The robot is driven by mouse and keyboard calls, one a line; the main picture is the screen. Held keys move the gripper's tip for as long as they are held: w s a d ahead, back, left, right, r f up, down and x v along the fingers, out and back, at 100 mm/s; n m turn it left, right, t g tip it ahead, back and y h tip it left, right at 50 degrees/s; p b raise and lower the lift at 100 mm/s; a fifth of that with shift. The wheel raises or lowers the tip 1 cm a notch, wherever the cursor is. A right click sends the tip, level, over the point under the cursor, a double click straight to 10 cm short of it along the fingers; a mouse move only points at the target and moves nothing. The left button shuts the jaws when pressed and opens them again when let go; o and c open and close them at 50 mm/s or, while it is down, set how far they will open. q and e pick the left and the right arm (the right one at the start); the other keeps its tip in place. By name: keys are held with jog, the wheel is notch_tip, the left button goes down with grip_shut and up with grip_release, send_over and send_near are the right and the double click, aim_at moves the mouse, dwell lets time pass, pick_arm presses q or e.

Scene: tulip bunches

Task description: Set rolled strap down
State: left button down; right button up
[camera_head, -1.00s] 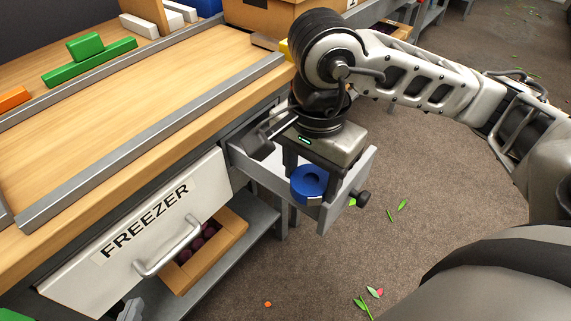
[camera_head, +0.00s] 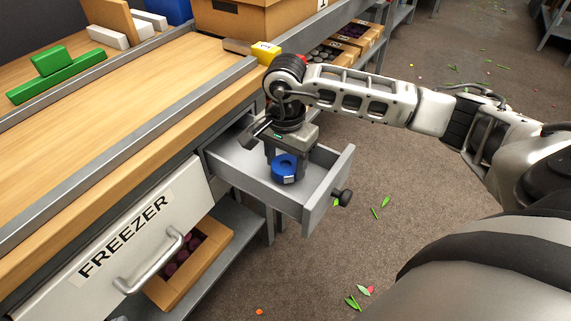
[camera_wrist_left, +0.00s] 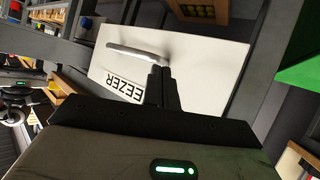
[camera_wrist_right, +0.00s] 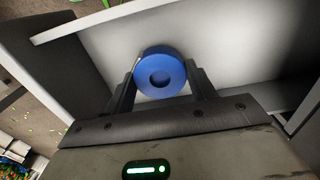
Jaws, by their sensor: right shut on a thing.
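The rolled strap (camera_head: 281,168) is a blue ring-shaped roll. My right gripper (camera_head: 286,160) is shut on it and holds it inside the open grey drawer (camera_head: 330,188). In the right wrist view the strap (camera_wrist_right: 160,57) sits between the two fingers of my right gripper (camera_wrist_right: 161,84), over the pale drawer floor (camera_wrist_right: 105,45). I cannot tell whether the strap touches the floor. My left gripper (camera_wrist_left: 160,72) shows only in the left wrist view, where its fingers are together and empty in front of the white freezer front.
The freezer drawer front (camera_head: 130,240) with its handle (camera_head: 155,265) is left of the open drawer. The wooden worktop (camera_head: 120,110) above holds green blocks (camera_head: 57,78) and a yellow block (camera_head: 265,53). A crate (camera_head: 190,268) sits below. Leaves lie on the floor.

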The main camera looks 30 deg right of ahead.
jog(key=shift+f, duration=0.7)
jog(key=shift+f, duration=0.15)
jog(key=o, duration=1)
